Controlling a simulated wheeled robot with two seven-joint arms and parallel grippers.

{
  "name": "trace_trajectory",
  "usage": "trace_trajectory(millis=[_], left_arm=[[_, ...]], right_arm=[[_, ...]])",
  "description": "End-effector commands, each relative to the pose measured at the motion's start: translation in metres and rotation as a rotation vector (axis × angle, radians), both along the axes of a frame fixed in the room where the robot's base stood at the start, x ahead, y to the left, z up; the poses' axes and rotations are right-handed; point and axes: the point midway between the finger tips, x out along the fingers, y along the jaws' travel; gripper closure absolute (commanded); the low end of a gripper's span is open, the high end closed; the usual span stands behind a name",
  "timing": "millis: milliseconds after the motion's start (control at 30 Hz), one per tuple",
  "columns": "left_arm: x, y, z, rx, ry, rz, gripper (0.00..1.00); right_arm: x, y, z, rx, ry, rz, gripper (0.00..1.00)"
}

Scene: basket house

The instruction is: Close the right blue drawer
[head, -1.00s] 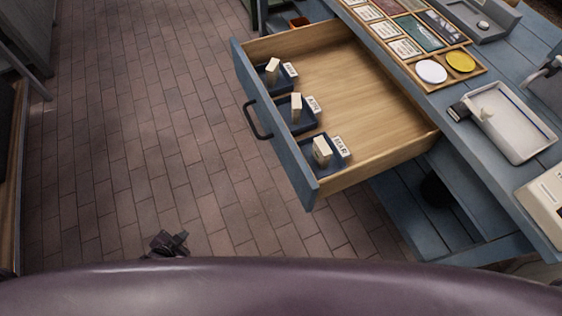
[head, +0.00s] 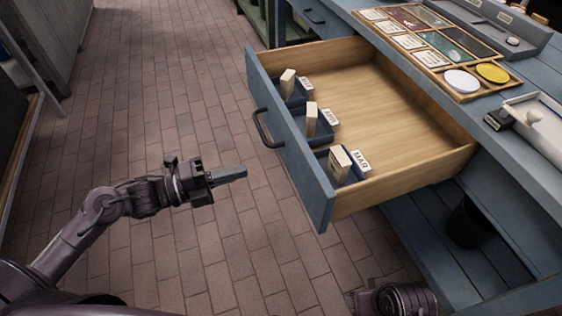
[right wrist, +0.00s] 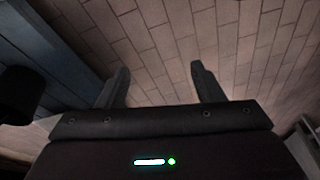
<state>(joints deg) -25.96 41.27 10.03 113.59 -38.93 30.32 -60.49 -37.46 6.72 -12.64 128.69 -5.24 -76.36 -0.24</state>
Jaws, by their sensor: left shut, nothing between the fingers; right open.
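The blue drawer (head: 290,150) stands pulled out from the blue workbench in the head view, its front facing left with a dark bar handle (head: 265,128). Inside, along the front, are small dark trays with upright light blocks and labels; the rest of its wooden floor is bare. My left gripper (head: 232,174) is shut and empty, left of the drawer front and apart from it, pointing toward it. My right arm shows only in part at the bottom of the head view. In the right wrist view my right gripper (right wrist: 160,88) is open and empty above the brick floor.
The workbench top (head: 550,65) carries a wooden card tray (head: 462,97) with a white and a yellow disc, and a white tray (head: 540,145). A lower shelf (head: 425,230) holds a dark bin (head: 470,222). Brick floor left of the drawer is clear.

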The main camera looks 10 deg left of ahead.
Motion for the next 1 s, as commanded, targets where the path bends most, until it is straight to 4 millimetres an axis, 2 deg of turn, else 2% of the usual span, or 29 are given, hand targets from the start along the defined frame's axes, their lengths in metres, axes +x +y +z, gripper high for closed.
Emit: trace_trajectory(millis=[300, 500, 700, 1000], left_arm=[[0.039, -0.056, 0.001, -0.004, -0.003, 0.001, 1.00], [0.053, -0.078, 0.000, -0.003, 0.001, 0.002, 1.00], [0.058, -0.085, 0.000, -0.001, 0.002, 0.002, 1.00], [0.058, -0.085, -0.001, 0.000, 0.002, 0.002, 1.00]], right_arm=[[0.003, 0.007, -0.003, 0.019, -0.034, 0.013, 0.39], [0.004, 0.009, -0.004, 0.027, -0.049, 0.016, 0.39], [0.005, 0.010, -0.004, 0.029, -0.052, 0.017, 0.39], [0.004, 0.011, -0.004, 0.030, -0.052, 0.018, 0.39]])
